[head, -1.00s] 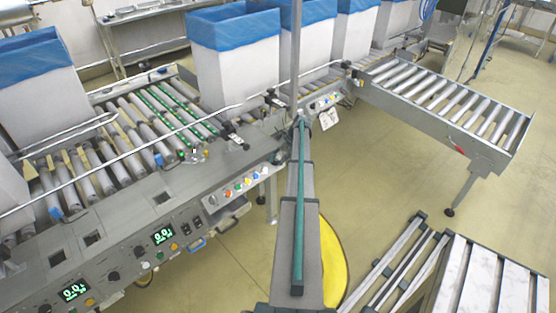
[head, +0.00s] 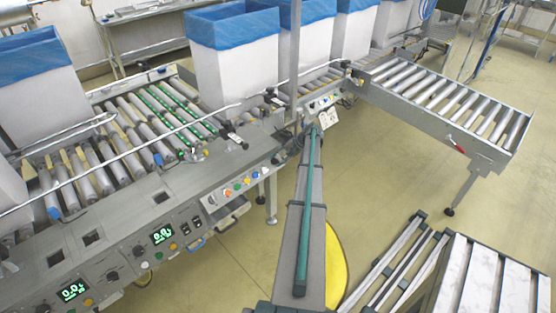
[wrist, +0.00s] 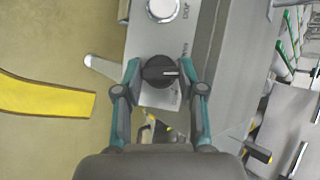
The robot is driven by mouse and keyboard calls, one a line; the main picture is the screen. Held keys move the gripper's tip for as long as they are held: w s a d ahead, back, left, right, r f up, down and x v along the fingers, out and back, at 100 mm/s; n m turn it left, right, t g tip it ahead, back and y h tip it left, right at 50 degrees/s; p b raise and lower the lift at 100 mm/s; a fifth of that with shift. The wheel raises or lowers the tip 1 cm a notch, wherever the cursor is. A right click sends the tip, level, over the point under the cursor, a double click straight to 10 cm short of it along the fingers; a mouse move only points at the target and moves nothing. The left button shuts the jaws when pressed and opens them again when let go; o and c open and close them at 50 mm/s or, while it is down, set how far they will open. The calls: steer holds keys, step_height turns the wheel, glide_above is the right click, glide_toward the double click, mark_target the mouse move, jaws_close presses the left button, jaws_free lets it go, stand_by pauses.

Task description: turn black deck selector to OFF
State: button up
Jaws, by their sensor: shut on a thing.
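The black deck selector (wrist: 159,72) is a round dark knob on a grey panel (wrist: 153,31) in the wrist view. A pale pointer line on it points to the right of the picture. My gripper (wrist: 160,69) has one teal-and-grey finger on each side of the knob and is shut on it. Small sideways print lies beside the knob, too small to read surely. In the head view my arm reaches toward the conveyor's front side, and I cannot make out the selector or the fingertips there.
A round silver control (wrist: 161,8) sits on the same panel above the knob. A pale lever (wrist: 102,66) sticks out at the panel's left. In the head view, a control strip with coloured buttons (head: 240,186) is left of my arm. White blue-lined boxes (head: 236,75) stand on the conveyor.

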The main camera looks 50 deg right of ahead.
steer(key=shift+s+m+t, duration=0.1)
steer(key=shift+m+t, duration=0.5)
steer(key=shift+m, duration=0.4)
steer(key=o, duration=1.1)
steer(key=shift+o, duration=0.2)
